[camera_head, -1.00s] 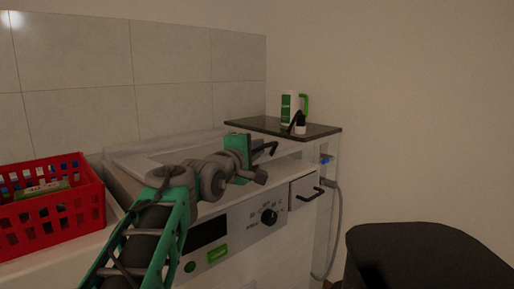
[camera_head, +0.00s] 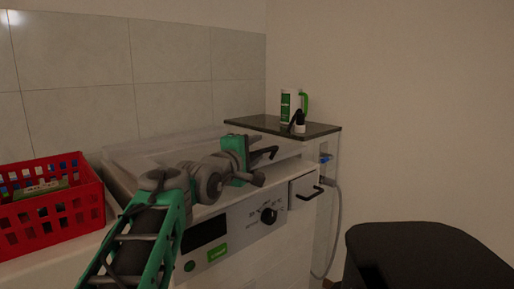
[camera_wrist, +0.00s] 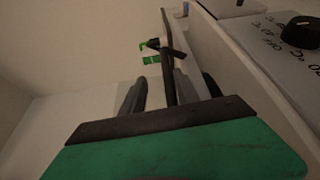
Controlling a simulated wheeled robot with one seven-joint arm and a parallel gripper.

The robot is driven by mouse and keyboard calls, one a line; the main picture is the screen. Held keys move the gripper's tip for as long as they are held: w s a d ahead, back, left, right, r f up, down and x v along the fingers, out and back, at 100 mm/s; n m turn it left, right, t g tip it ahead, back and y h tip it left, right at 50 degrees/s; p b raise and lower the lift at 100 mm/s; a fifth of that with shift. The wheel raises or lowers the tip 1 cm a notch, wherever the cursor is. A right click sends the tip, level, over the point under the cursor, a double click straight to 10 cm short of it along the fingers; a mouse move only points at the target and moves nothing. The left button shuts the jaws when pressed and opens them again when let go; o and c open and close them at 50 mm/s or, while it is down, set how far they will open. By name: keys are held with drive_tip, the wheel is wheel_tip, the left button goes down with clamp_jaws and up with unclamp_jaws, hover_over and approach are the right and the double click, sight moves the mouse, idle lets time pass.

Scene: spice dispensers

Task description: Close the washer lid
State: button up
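The white washer (camera_head: 240,240) stands against the tiled wall, with a dark display and a black knob on its front panel. A pale flat panel (camera_head: 135,152) along the back of its top looks like the lid; its angle is hard to tell, and my arm covers part of the top. My green and grey gripper (camera_head: 267,166) is over the right part of the washer top, close above the front panel. Its dark fingers are apart, with nothing clearly held. In the wrist view the dark fingers (camera_wrist: 168,92) show beside the washer's front edge and knob.
A red basket (camera_head: 52,205) stands left of the washer. A dark shelf (camera_head: 265,124) at the right bears a white and green jug (camera_head: 291,105) and a small black-topped bottle (camera_head: 300,125). A drawer with a black handle (camera_head: 309,194) is below it. A black object (camera_head: 425,250) stands front right.

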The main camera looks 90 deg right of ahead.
drive_tip(key=p+v, duration=0.1)
drive_tip(key=v, duration=0.5)
drive_tip(key=shift+a+r, duration=0.15)
drive_tip(key=shift+a, duration=0.25)
